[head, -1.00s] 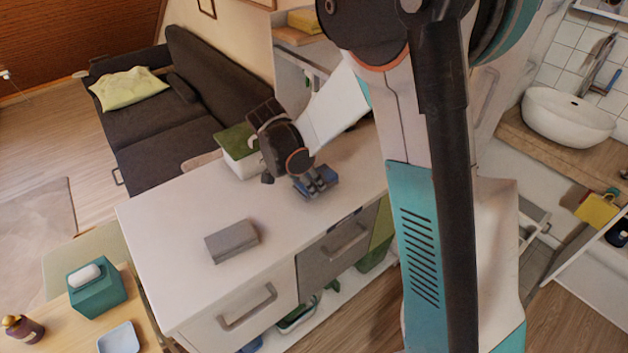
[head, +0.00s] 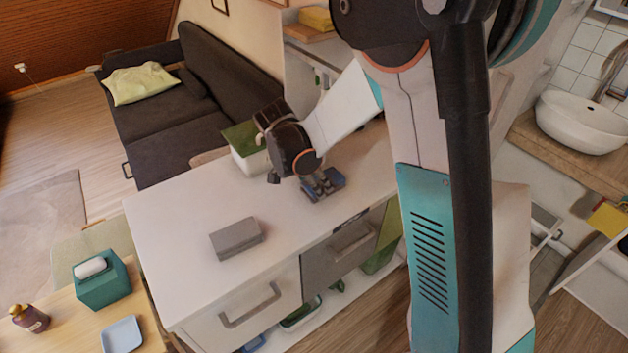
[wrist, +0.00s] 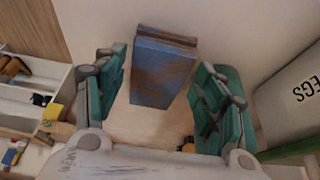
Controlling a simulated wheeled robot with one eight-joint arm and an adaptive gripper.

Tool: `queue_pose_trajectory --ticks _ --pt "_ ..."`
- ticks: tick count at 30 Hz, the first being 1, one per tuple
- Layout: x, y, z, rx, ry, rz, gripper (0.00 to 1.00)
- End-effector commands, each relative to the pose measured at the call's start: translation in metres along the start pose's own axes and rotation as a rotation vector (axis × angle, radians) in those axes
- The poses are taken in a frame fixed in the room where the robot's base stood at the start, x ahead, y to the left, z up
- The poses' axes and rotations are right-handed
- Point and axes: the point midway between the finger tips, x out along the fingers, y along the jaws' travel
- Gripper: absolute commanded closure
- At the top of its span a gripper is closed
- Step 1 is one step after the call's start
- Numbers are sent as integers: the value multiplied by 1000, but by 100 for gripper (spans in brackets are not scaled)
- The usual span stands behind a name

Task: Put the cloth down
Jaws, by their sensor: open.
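The cloth (head: 335,180) is a folded blue block with brownish patches. It lies on the white counter top (head: 180,215), near the edge above the grey drawer. In the wrist view the cloth (wrist: 160,72) sits between and just beyond the two green-padded fingers, with a gap on each side. My gripper (head: 318,186) is open and low over the counter at the cloth; it also shows in the wrist view (wrist: 163,88). In the head view the fingers partly hide the cloth.
A grey block (head: 236,239) lies on the counter left of my gripper. A white box with a green lid (head: 247,158) stands close behind the gripper; lettering shows on a container (wrist: 296,98) at right in the wrist view. The counter's left part is clear.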

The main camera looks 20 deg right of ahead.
Motion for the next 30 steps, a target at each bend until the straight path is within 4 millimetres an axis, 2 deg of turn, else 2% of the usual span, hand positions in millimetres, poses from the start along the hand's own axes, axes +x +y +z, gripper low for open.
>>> queue_pose_trajectory --ticks 12,16,22,26,30 --pt "-86 0 -1 -1 0 -1 36" --pt "-103 0 0 -2 0 0 36" --pt "-116 2 -2 -11 -3 -4 36" --pt "-130 15 -9 -77 -20 -33 36" --pt "-154 41 -21 -215 -48 -100 36"
